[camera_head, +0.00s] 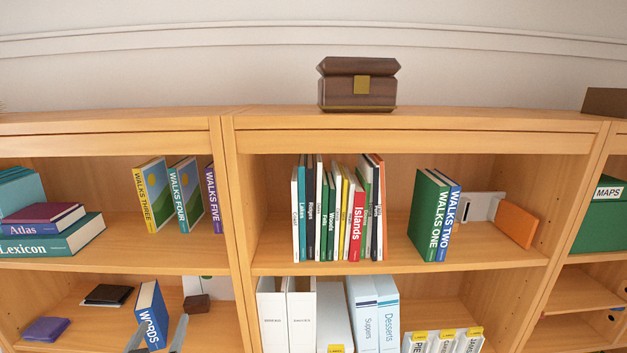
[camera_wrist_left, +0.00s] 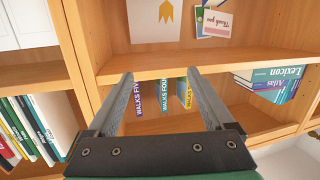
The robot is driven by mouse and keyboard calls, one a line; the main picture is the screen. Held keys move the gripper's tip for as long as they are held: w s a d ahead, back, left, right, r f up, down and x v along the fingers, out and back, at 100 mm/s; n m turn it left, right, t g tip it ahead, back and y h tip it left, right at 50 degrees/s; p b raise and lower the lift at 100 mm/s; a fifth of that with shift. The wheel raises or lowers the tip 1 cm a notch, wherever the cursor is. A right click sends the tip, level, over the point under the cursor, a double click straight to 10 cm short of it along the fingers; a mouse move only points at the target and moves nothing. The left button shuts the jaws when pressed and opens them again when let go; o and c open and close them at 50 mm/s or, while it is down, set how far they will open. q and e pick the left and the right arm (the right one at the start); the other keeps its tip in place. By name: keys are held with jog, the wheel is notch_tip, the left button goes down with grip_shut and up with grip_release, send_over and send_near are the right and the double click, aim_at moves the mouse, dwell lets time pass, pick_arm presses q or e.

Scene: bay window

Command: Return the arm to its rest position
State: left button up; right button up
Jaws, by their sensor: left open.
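My left gripper (camera_head: 160,340) shows at the bottom left of the head view, its grey fingers in front of the lower shelf near the blue book marked Words (camera_head: 152,316). In the left wrist view its two fingers (camera_wrist_left: 162,85) stand wide apart with nothing held between them. Beyond them, in the bookcase, are the Walks Five (camera_wrist_left: 138,100), Walks Four (camera_wrist_left: 164,95) and a yellow-edged book (camera_wrist_left: 185,93). I cannot tell whether the fingers touch anything. My right gripper is not clearly seen.
The bookcase's upright panel (camera_head: 234,200) stands right of the left gripper. The Lexicon book (camera_head: 52,241) lies under Atlas (camera_head: 42,212) at the left. A brown box (camera_head: 357,86) sits on top.

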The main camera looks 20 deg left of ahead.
pick_arm(q)
jog(key=w+d+r+m+t+h, duration=0.15)
jog(key=d+r+t, duration=0.25)
jog(key=d+r, duration=0.6)
jog(key=d+r+m+t+h, duration=0.1)
jog(key=d+r+t+h, duration=0.4)
jog(key=r, duration=0.9)
jog(key=s+d+r+m+t+h, duration=0.2)
jog(key=s+d+r, duration=0.3)
jog(key=r, duration=0.2)
jog(key=s+d+r+m+t+h, duration=0.2)
jog(key=s+d+r+m, duration=0.1)
jog(key=r, duration=0.4)
jog(key=shift+s+d+r+t+h, duration=0.4)
jog(key=shift+s+d, duration=0.5)
jog(key=shift+s, duration=0.35)
